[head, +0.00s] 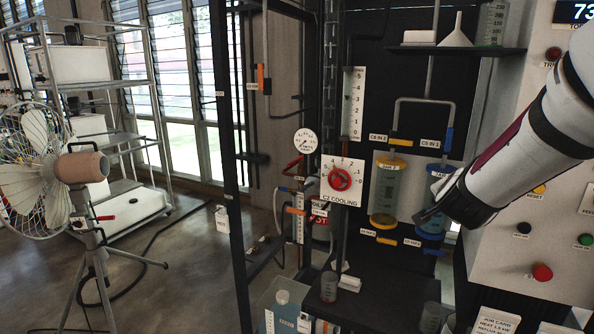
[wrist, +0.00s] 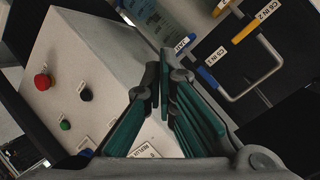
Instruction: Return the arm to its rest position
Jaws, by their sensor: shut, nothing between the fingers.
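My gripper (head: 430,216) hangs at the right of the head view, at the end of my white arm, pointing down and left. It is in front of the blue-banded cylinder (head: 432,228) and beside the control panel, apart from the shelf below. In the wrist view my gripper (wrist: 163,85) shows its dark green-padded fingers with their tips together and nothing between them. Whether the fingertips touch the cylinder cannot be told.
The control panel (head: 520,243) with buttons stands right. A yellow-banded cylinder (head: 383,195), a red C2 cooling dial (head: 340,179) and a white funnel (head: 456,32) are on the rack. A fan (head: 80,167) stands left. Floor (head: 190,270) between fan and rack is partly clear, with a cable.

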